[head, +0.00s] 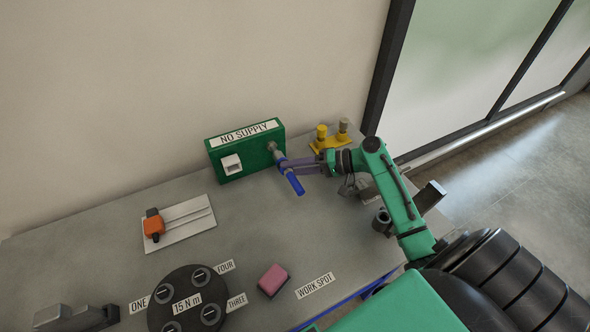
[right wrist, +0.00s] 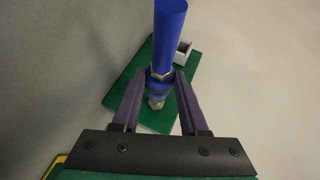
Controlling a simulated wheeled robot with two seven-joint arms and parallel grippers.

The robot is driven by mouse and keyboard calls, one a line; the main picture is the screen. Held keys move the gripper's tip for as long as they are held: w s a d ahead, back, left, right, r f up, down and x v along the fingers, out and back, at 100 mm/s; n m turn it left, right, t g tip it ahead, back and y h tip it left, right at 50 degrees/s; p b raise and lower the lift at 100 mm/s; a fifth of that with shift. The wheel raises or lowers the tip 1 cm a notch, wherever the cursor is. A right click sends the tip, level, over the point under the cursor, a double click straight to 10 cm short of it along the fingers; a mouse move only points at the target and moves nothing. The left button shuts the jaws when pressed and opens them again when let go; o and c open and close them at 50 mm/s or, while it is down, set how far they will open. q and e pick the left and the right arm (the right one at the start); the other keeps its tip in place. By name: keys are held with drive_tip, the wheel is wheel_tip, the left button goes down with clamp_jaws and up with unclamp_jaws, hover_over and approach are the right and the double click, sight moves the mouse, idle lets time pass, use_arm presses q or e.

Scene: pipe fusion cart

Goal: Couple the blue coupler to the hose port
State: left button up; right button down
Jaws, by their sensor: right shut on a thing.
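The blue coupler (head: 294,182) is a blue cylinder in front of the green NO SUPPLY box (head: 232,160). My right gripper (head: 285,164) is shut on it, with dark purple fingers on either side. The right wrist view shows the coupler (right wrist: 169,38) between the fingertips (right wrist: 160,82). The metal hose port (head: 273,147) sticks out of the right part of the box's face. The coupler's far end is in line with the port and close to it; I cannot tell whether it is fully seated. My left gripper is out of view.
A yellow stand with posts (head: 330,139) is just behind my right gripper. A white board with an orange clamp (head: 154,226), a black round plate (head: 181,289) and a pink block (head: 273,280) lie on the grey bench. The bench middle is clear.

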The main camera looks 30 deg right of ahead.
drive_tip(key=shift+w+d+b, duration=0.1)
drive_tip(key=shift+w+b, duration=0.9)
drive_tip(key=shift+w, duration=0.6)
drive_tip(key=shift+c, duration=1.7)
unclamp_jaws()
drive_tip(key=b+v, duration=0.3)
drive_tip(key=v, duration=1.1)
drive_tip(key=shift+s+d, duration=0.15)
drive_tip(key=shift+d, duration=0.1)
drive_tip(key=shift+r, duration=0.1)
